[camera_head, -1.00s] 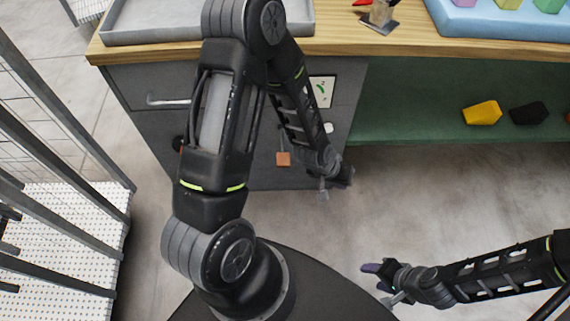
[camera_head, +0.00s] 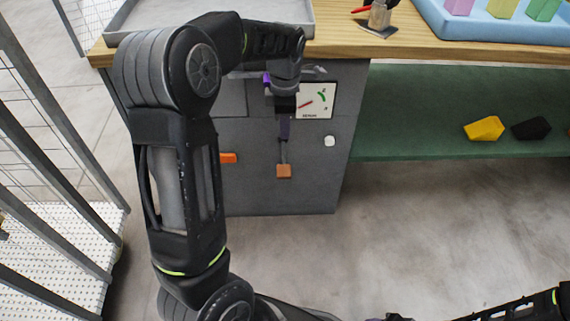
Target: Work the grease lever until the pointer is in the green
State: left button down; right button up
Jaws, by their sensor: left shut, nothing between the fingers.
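A white gauge card (camera_head: 322,101) is on the front of the grey cabinet. It has a green arc at its upper right and a red pointer at its lower left, outside the green. My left gripper (camera_head: 284,132) points down just left of the gauge, shut and empty. Just below its fingertips a thin rod ends in a brown block (camera_head: 284,172); I cannot tell whether they touch. An orange handle (camera_head: 228,157) sticks out further left, partly behind my arm. I cannot tell which one is the grease lever. My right gripper (camera_head: 396,317) is mostly cut off at the bottom edge.
A white knob (camera_head: 329,141) is right of the rod. The wooden worktop (camera_head: 350,42) above carries a grey tray (camera_head: 130,22), a scraper-like tool (camera_head: 379,18) and a blue tray of blocks. A green shelf (camera_head: 410,125) is at right. The floor in front is clear.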

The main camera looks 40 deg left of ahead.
aim_at(285, 170)
pick_arm(q)
jog(key=shift+f, duration=0.15)
notch_tip(285, 170, down, 14)
jog(key=b, duration=0.3)
jog(key=shift+b, duration=0.4)
pick_arm(e)
notch_tip(285, 170, down, 4)
jog(key=shift+r, duration=0.15)
pick_arm(q)
jog(key=shift+d, duration=0.1)
